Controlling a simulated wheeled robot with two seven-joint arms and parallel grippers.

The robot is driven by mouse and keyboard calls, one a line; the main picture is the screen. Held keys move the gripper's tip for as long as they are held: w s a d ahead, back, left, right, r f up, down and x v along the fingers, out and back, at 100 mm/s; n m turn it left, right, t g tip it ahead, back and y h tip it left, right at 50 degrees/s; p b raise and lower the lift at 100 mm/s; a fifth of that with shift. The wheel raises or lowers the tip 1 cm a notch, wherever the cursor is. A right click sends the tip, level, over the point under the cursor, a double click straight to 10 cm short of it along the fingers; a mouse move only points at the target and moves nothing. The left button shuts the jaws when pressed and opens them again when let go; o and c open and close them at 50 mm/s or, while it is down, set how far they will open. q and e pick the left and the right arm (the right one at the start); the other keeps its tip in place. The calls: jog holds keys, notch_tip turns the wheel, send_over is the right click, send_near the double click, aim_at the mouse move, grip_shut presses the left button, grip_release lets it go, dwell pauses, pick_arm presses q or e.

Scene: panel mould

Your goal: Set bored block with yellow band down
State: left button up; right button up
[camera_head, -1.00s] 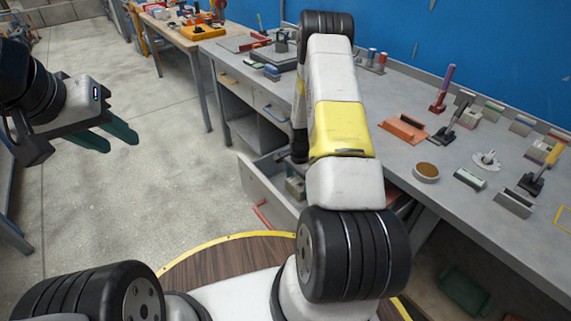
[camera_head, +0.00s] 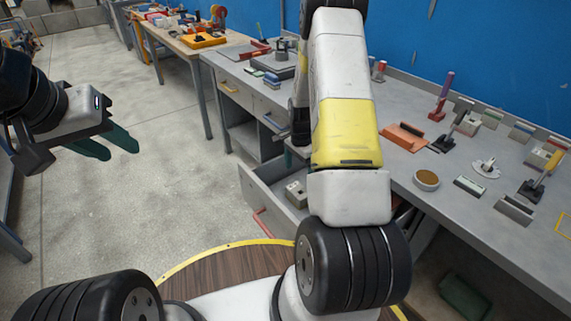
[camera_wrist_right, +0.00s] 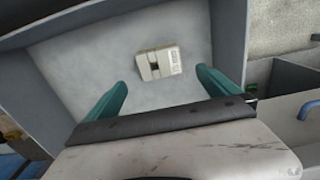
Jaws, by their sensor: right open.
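A pale grey block (camera_wrist_right: 158,63) with a dark bore lies in the open drawer. It also shows in the head view (camera_head: 297,193). No yellow band can be made out at this size. My right gripper (camera_wrist_right: 162,80) is open and empty above the drawer; in the wrist view the block lies beyond its teal fingertips, apart from them. In the head view my right arm mostly hides this gripper. My left gripper (camera_head: 115,147) hangs over the floor at the left, its teal fingers apart and empty.
The open drawer (camera_head: 262,196) with a red handle sticks out from the grey workbench (camera_head: 400,180). The bench top holds an orange block (camera_head: 404,137), a round bowl (camera_head: 427,180) and several fixtures. The drawer floor around the block is clear.

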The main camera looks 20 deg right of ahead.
jog(key=s+a+r+n+t, duration=0.1)
jog(key=s+a+r+n, duration=0.1)
jog(key=r, duration=0.6)
jog(key=s+a+r+n+t, duration=0.1)
jog(key=s+a+r+n, duration=0.1)
jog(key=r, duration=0.6)
jog(key=s+a+r+n+t, duration=0.1)
jog(key=a+r+n, duration=0.15)
jog(key=r, duration=0.65)
jog(key=s+a+r+n+t+y, duration=0.1)
jog(key=s+a+r+n, duration=0.2)
jog(key=s+r, duration=0.3)
jog(key=s+a+r+n+t+y, duration=0.1)
jog(key=s+r+n, duration=0.4)
jog(key=s, duration=0.8)
jog(key=a+r+t, duration=0.1)
jog(key=a, duration=0.1)
jog(key=shift+a+r, duration=0.3)
jog(key=shift+a, duration=0.1)
jog(key=shift+s, duration=0.1)
jog(key=shift+c, duration=0.2)
